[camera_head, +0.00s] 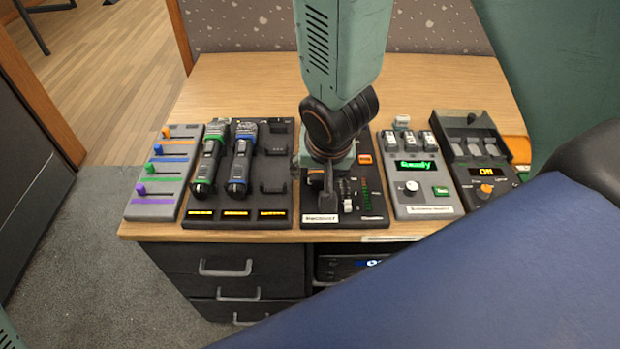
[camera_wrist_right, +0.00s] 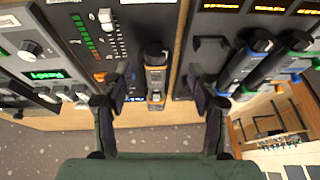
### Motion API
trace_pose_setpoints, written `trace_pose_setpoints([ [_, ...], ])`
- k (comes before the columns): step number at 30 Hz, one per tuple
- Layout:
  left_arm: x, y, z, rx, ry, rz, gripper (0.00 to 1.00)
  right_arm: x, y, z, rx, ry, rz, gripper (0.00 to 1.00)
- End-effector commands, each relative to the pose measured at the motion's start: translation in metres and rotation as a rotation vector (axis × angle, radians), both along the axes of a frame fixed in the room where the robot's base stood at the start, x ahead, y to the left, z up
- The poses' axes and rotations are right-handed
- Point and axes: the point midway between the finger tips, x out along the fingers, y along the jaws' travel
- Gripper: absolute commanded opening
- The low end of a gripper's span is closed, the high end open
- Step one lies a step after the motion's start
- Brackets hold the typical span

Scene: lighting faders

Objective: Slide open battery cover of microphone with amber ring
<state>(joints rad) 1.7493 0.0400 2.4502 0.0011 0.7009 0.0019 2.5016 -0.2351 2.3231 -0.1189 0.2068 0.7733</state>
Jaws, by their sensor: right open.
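The microphone with the amber ring (camera_wrist_right: 156,72) lies between my fingers in the right wrist view. It has a dark end, a grey body and amber parts. In the head view my arm mostly hides it. My right gripper (camera_wrist_right: 158,84) is open, one finger on each side of the microphone, with gaps visible. In the head view my right gripper (camera_head: 326,180) points down over the dark middle panel (camera_head: 375,212). I cannot make out the battery cover's edges. My left gripper is out of view.
Left of it, a rack (camera_head: 278,140) holds a green-ringed microphone (camera_head: 208,160) and a blue-ringed one (camera_head: 241,160); its right slot is empty. A colored fader panel (camera_head: 135,210) stands far left.

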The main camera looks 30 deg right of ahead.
Motion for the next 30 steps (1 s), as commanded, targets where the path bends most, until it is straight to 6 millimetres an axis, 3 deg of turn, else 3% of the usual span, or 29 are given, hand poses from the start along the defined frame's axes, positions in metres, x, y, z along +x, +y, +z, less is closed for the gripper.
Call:
trace_pose_setpoints([
  [3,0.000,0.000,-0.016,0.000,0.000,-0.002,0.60,0.004,-0.002,-0.016,0.004,0.001,-0.005,0.60],
  [15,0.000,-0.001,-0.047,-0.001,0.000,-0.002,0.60,0.022,-0.003,-0.052,0.003,0.001,0.001,0.60],
  [30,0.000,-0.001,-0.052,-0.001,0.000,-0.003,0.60,0.027,-0.003,-0.061,0.000,0.001,0.003,0.60],
])
